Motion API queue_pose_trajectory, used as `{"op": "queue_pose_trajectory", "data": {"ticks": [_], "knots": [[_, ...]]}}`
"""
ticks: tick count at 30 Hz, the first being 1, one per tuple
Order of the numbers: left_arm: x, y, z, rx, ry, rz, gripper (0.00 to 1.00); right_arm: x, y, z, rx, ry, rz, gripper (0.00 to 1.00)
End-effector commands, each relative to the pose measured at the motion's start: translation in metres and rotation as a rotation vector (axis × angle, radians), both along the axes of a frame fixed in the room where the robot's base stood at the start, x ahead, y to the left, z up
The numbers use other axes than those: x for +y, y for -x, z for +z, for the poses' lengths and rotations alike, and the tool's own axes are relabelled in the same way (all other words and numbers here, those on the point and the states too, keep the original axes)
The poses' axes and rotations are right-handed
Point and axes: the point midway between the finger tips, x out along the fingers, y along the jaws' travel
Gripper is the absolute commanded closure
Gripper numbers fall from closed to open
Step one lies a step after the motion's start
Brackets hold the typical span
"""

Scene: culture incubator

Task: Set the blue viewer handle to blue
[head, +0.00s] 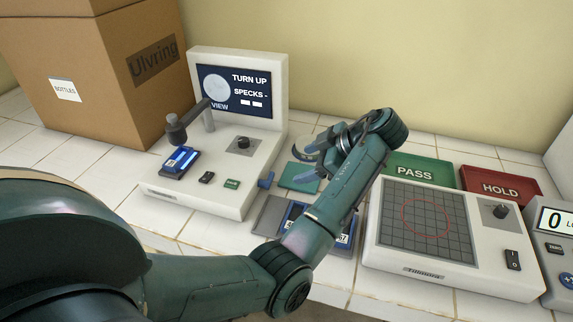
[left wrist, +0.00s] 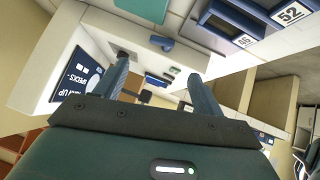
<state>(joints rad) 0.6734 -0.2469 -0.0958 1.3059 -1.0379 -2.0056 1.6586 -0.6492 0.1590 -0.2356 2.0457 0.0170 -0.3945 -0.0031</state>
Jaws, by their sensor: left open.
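The white viewer (head: 215,185) stands at the middle left, its screen (head: 235,90) reading "TURN UP", "SPECKS -" and "VIEW". A small blue handle (head: 266,180) sticks out at its right front side. In the left wrist view the blue handle (left wrist: 162,43) shows beyond the fingertips, in the gap between them. My left gripper (head: 305,168) is open and empty, to the right of the handle and apart from it. Its two fingers also show in the left wrist view (left wrist: 158,68). My right gripper is not in view.
A blue block (head: 180,160) sits on the viewer under a dark arm. A teal pad (head: 298,178) and a grey tray (head: 268,215) lie right of the viewer. A gridded counter (head: 450,245), PASS tray (head: 447,176) and HOLD tray (head: 520,200) stand farther right. A carton (head: 95,90) is behind left.

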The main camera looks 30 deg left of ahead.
Motion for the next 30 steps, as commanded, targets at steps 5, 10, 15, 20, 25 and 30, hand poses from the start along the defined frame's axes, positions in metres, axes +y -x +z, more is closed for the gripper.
{"op": "queue_pose_trajectory", "data": {"ticks": [5, 10, 15, 20, 25, 30], "knots": [[0.011, 0.002, -0.010, 0.003, -0.002, 0.010, 0.31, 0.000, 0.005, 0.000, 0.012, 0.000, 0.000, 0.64], [0.035, 0.004, -0.033, 0.004, -0.003, 0.009, 0.31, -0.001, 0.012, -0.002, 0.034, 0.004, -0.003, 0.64], [0.061, 0.005, -0.058, 0.003, -0.002, 0.008, 0.31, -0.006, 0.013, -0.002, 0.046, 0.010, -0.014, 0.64], [0.080, 0.005, -0.077, 0.003, -0.001, 0.005, 0.31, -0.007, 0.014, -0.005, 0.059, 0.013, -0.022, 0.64], [0.091, 0.005, -0.088, 0.002, 0.000, 0.005, 0.31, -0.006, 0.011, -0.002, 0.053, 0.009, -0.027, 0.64], [0.094, 0.005, -0.091, 0.000, 0.001, 0.004, 0.31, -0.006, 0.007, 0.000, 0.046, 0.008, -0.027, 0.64]]}}
